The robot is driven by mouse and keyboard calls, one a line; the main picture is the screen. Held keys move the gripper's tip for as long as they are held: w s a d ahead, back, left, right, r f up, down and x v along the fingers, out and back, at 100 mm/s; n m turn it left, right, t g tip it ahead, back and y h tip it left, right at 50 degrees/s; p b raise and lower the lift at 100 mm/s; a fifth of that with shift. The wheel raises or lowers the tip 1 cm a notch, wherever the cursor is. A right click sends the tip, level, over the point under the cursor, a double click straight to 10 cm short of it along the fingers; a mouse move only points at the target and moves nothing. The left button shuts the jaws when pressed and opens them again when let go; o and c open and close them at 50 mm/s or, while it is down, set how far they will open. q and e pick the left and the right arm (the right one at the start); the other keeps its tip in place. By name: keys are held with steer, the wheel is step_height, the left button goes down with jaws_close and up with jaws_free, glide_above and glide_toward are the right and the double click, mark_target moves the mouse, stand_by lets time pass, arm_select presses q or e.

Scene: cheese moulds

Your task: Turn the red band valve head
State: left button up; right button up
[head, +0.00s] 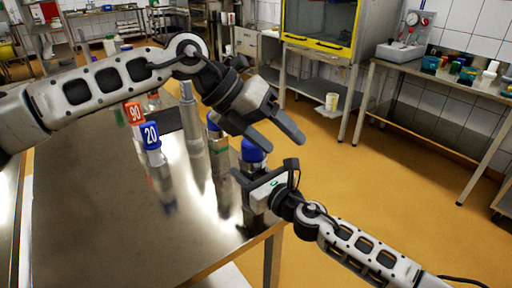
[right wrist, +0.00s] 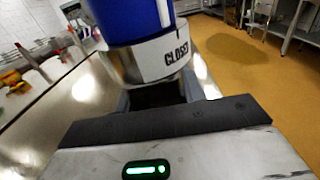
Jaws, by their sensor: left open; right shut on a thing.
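A valve with a blue head (head: 253,152) stands at the table's right front corner. My right gripper (head: 262,174) is shut on this valve's body, below the label. My left gripper (head: 284,141) is open and empty, fingers pointing down right, just above and beside the blue head. A second blue head (head: 213,121) stands behind, partly hidden by my left gripper. I see no red band on either; parts are hidden.
The shiny metal table (head: 90,220) also holds an orange-topped piece marked 90 (head: 134,113), a blue-topped piece marked 20 (head: 151,136) and a tall metal cylinder (head: 188,105). Open floor lies to the right. A side bench (head: 435,75) stands at the back right.

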arm_select(q)
steer(key=s+d+n+h, duration=0.2)
steer(key=s+n+h, duration=0.1)
steer(key=n+h, duration=0.25)
steer(key=n+t+y, duration=0.3)
steer(key=n+t, duration=1)
steer(key=n, duration=1.6)
glide_toward(252, 148)
steer(key=w+f, duration=0.2)
steer(key=shift+h, duration=0.25)
steer(key=x, duration=1.2)
steer(key=shift+w+r, duration=0.2)
steer(key=shift+r, duration=0.15)
steer(key=shift+a, duration=0.1)
